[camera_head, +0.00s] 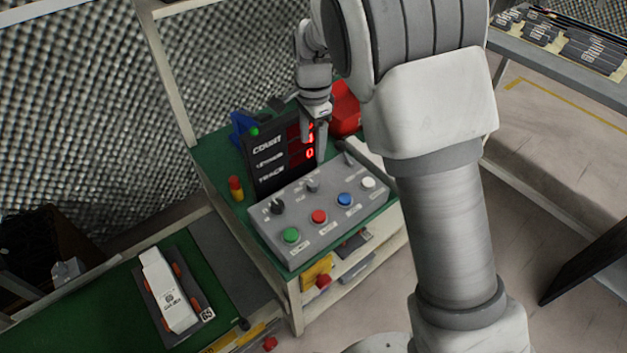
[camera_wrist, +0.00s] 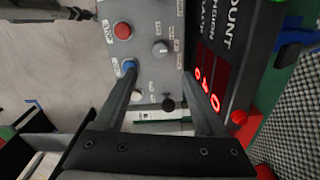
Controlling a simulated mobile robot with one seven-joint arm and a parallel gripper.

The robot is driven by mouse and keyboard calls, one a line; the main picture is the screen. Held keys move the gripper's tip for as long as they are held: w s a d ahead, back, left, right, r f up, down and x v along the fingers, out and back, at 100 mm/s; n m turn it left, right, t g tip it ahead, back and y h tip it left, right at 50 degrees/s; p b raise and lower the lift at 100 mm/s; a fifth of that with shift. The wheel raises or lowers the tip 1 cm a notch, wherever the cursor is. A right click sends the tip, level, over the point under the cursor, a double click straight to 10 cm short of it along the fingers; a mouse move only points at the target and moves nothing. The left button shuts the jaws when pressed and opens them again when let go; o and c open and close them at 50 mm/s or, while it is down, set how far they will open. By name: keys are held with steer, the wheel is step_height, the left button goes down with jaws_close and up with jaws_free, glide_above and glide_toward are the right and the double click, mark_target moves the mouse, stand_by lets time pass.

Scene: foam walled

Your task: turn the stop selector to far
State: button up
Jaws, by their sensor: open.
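The grey control panel (camera_head: 330,212) stands on the green-topped bench. It carries a black knob (camera_head: 276,206) at the left, a grey knob (camera_head: 312,186) in the middle and a black lever-like control (camera_head: 349,158) at the right. Their labels are too small to read, so I cannot tell which is the stop selector. In the wrist view the grey knob (camera_wrist: 160,47) lies beyond my fingertips, and a black knob (camera_wrist: 168,104) shows between the fingers. My gripper (camera_head: 315,150) is open and empty, pointing down over the panel's rear; it also shows in the wrist view (camera_wrist: 160,74).
Green (camera_head: 291,235), red (camera_head: 319,216), blue (camera_head: 344,199) and white (camera_head: 368,182) buttons line the panel's front. A dark display (camera_head: 268,165) with red digits stands behind it, close to my fingers. A red object (camera_head: 345,108) is at the back.

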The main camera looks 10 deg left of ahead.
mark_target(312, 182)
step_height(312, 182, down, 14)
steer(key=b, duration=0.3)
steer(key=shift+w+a+r, duration=0.1)
steer(key=shift+w+r, duration=0.05)
steer(key=shift+r, duration=0.05)
steer(key=shift+c, duration=0.4)
jaws_close()
